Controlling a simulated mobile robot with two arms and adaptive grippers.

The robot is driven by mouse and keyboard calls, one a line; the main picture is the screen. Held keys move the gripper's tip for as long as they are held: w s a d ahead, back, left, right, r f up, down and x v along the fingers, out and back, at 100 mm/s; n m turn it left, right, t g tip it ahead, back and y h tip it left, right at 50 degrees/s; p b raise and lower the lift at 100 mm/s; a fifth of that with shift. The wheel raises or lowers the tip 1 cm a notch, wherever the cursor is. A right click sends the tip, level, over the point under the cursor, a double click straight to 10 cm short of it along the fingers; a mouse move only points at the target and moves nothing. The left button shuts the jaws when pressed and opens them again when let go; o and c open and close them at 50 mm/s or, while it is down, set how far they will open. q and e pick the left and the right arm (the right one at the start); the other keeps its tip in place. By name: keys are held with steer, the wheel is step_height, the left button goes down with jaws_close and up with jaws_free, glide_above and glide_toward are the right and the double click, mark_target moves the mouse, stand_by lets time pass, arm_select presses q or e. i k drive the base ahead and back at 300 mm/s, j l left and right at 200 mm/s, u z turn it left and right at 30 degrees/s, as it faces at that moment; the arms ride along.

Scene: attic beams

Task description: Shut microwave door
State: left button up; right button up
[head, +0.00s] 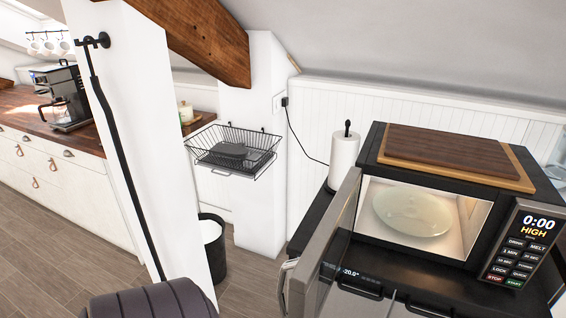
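The microwave (482,214) stands at the right of the head view on a black counter or appliance top. Its door (325,245) is open and swung out toward me on the left side of the opening. A metallic door handle (285,283) shows at the door's outer left edge. The lit cavity is open to view, with a pale round plate (412,211) inside. The control panel (523,247) at the right reads 0:00 HIGH. Neither of my grippers is in view.
Wooden boards (455,153) lie on the microwave. A paper towel roll (343,158) stands behind the door. A wire basket (232,148) hangs on the white post, above a black bin (212,247). A dark ribbed padded object (150,301) fills the bottom left. Floor is clear at left.

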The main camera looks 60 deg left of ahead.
mark_target(312, 277)
steer(key=j, duration=1.6)
steer(key=i+j, duration=0.1)
steer(key=j, duration=0.3)
steer(key=i+u, duration=0.05)
